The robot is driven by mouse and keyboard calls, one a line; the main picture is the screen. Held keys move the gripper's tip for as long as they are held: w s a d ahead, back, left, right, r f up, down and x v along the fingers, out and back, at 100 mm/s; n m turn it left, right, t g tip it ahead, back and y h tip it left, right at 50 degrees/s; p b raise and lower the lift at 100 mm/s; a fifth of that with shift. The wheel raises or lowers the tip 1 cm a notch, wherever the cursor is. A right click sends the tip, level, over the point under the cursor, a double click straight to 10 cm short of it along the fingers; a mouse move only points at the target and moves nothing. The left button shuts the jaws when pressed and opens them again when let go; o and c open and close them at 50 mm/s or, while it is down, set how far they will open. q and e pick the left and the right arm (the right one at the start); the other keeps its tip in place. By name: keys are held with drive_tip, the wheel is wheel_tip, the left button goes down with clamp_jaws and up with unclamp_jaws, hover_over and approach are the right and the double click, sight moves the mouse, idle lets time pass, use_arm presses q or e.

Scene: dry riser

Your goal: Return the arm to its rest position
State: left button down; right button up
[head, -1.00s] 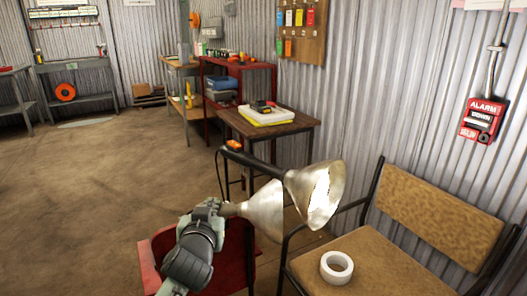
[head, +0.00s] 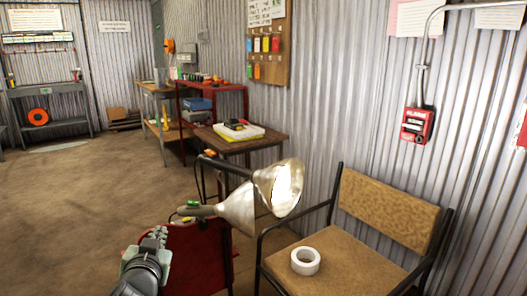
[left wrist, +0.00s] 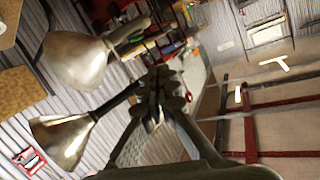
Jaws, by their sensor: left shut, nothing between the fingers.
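My left gripper (head: 157,238) is low in the head view, to the left of a red chair or stand and below the lamp's handle end. It is shut and empty. Its fingers (left wrist: 165,92) also show closed in the middle of the left wrist view. A work lamp with two silver cone shades (head: 238,207) stands just right of the gripper; a gap shows between the gripper and the lamp's handle. Both shades also show at the left of the left wrist view (left wrist: 75,62). My right gripper is not in view.
A chair (head: 330,262) with a roll of white tape (head: 305,261) on its seat stands at right. A red seat or box (head: 200,255) is beside the gripper. A small wooden table (head: 265,140) and benches line the wall. Open floor (head: 70,210) lies to the left.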

use_arm(q)
drive_tip(key=a+r+m, duration=0.1)
drive_tip(key=a, duration=0.4)
drive_tip(key=s+a+f+m+g+y, duration=0.1)
drive_tip(key=s+a+f+g, duration=0.3)
drive_tip(key=f, duration=0.7)
drive_tip(key=s+a+f+g+y, duration=0.15)
drive_tip(key=s+a+f, duration=0.35)
drive_tip(key=f, duration=0.5)
drive_tip(key=s+a+f+m+g, duration=0.1)
drive_tip(key=s+a+f+g, duration=0.3)
drive_tip(key=s+f, duration=0.6)
drive_tip(key=s+a+f+m+g, duration=0.1)
drive_tip(key=s+a+f+g, duration=0.2)
drive_tip(key=s+a+f, duration=0.55)
drive_tip(key=s+d+f+n+h, duration=0.1)
drive_tip(key=s+d+f+h, duration=0.1)
drive_tip(key=d, duration=0.9)
drive_tip(key=s+d+f+n+h, duration=0.2)
drive_tip(key=s+d+f, duration=0.2)
drive_tip(key=d, duration=0.8)
drive_tip(key=shift+s+d, duration=0.15)
drive_tip(key=shift+d, duration=0.1)
drive_tip(key=shift+f, duration=0.1)
